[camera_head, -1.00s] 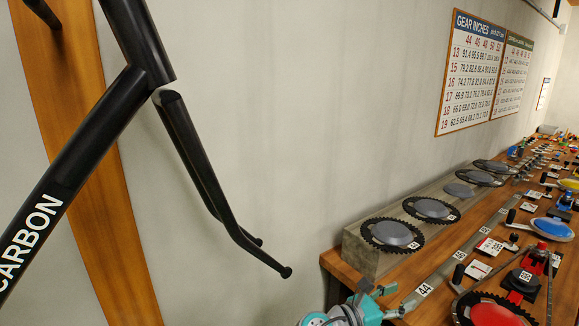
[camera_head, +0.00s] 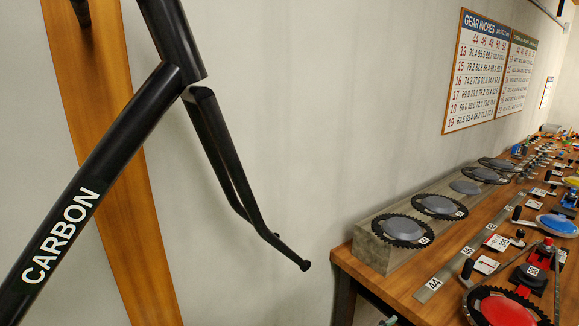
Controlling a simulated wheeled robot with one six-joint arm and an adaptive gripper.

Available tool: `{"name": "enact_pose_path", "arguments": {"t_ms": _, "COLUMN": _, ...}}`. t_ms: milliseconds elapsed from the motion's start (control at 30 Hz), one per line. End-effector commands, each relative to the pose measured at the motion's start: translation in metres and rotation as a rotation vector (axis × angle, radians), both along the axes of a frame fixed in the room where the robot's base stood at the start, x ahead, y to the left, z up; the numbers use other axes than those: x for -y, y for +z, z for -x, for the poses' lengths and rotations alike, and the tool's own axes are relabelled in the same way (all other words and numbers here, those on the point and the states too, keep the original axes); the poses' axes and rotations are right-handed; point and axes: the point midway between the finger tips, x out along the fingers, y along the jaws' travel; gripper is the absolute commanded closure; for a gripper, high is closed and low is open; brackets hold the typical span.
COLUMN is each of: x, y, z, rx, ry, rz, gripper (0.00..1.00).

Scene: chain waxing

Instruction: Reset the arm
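My gripper is not in view, so I cannot see its fingers or whether it holds anything. Only a small sliver of teal and grey shows at the bottom edge, right of centre, in front of the workbench. It is too small to tell which part of my arm it is.
A wooden workbench (camera_head: 401,292) runs along the wall at the right, holding chainrings, cranks and tools. A grey block (camera_head: 372,248) with several chainrings sits at its back edge. A black bicycle frame (camera_head: 100,180) with fork fills the left. A gear chart (camera_head: 475,76) hangs on the wall.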

Motion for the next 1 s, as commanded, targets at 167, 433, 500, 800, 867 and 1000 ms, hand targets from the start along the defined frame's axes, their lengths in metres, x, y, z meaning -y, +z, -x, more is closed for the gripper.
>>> {"name": "enact_pose_path", "arguments": {"t_ms": 167, "x": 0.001, "y": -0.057, "z": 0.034, "rx": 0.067, "ry": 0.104, "rz": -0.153, "gripper": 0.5}}
{"name": "enact_pose_path", "arguments": {"t_ms": 433, "x": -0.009, "y": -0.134, "z": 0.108, "rx": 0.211, "ry": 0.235, "rz": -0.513, "gripper": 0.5}}
{"name": "enact_pose_path", "arguments": {"t_ms": 500, "x": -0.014, "y": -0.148, "z": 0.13, "rx": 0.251, "ry": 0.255, "rz": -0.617, "gripper": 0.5}}
{"name": "enact_pose_path", "arguments": {"t_ms": 800, "x": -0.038, "y": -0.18, "z": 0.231, "rx": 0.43, "ry": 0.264, "rz": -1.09, "gripper": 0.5}}
{"name": "enact_pose_path", "arguments": {"t_ms": 867, "x": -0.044, "y": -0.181, "z": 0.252, "rx": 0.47, "ry": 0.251, "rz": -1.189, "gripper": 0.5}}
{"name": "enact_pose_path", "arguments": {"t_ms": 1000, "x": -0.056, "y": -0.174, "z": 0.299, "rx": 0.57, "ry": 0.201, "rz": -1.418, "gripper": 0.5}}
